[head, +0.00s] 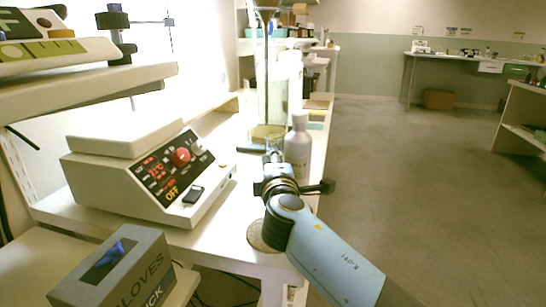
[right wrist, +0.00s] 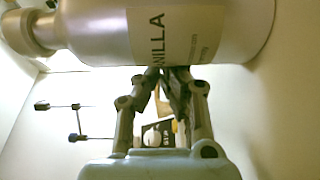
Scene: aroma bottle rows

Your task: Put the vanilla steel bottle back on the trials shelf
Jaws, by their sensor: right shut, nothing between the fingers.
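The vanilla steel bottle (head: 298,148) stands upright on the white bench, a silvery bottle with a narrower cap. In the right wrist view the bottle (right wrist: 100,30) lies sideways across the top of the picture, with the letters "NILLA" readable on its label. My right gripper (head: 273,158) reaches in from the lower right, close to the bottle's left side. Its fingertips (right wrist: 166,74) are together and empty, at the bottle's near edge in the wrist view; I cannot tell whether they touch it. My left gripper is not in view. I cannot identify the trials shelf.
A white hotplate-like device (head: 150,170) with red displays sits left of the gripper. A glove box (head: 115,270) is at the lower left. Tall glassware (head: 270,90) stands behind the bottle. The floor (head: 400,150) to the right is open.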

